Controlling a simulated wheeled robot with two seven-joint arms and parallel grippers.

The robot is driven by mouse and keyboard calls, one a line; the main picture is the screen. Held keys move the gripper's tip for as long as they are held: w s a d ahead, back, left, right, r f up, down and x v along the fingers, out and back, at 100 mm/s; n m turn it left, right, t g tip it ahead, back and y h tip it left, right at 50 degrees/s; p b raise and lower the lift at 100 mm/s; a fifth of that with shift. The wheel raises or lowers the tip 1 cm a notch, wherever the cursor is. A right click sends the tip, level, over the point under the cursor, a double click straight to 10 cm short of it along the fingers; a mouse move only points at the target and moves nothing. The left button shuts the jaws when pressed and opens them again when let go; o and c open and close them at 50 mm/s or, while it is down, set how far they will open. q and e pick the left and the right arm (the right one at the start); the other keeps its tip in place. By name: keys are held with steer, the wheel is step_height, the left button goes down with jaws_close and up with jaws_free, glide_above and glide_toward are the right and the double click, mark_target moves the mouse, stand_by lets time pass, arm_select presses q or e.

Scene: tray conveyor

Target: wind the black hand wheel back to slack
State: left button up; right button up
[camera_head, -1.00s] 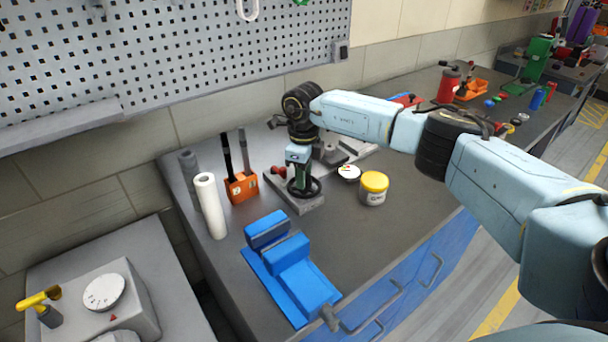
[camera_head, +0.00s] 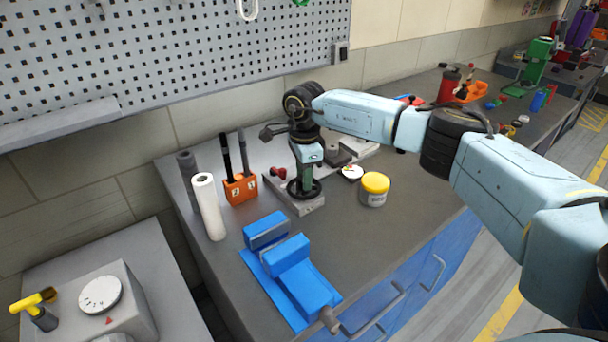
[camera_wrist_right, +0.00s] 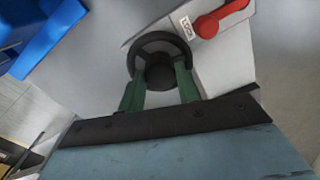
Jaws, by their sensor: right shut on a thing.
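The black hand wheel (camera_head: 304,193) lies flat on a grey base block (camera_head: 312,206) on the workbench. My right gripper (camera_head: 307,184) points down onto it from above. In the right wrist view the two green fingers of the right gripper (camera_wrist_right: 160,82) are shut on the wheel's dark hub, inside the rim of the hand wheel (camera_wrist_right: 160,38). A red lever (camera_wrist_right: 218,18) sits beside the wheel on the same base, next to a small white label that reads LOCK. In the head view the red lever (camera_head: 279,172) is left of the gripper. My left gripper is not in view.
A blue vise (camera_head: 285,265) stands in front. A yellow-lidded jar (camera_head: 374,188) and a white dial (camera_head: 350,172) are right of the wheel. An orange holder (camera_head: 240,187) and a white roll (camera_head: 208,205) are left. Bare bench lies right of the vise.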

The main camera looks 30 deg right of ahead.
stand_by(0.5)
steer(key=o, duration=1)
steer(key=shift+c, duration=0.2)
steer(key=shift+r, duration=0.1)
step_height(320, 180, up, 13)
steer(key=shift+s, duration=0.15)
steer(key=shift+r+p, duration=0.2)
steer(key=shift+p, duration=0.1)
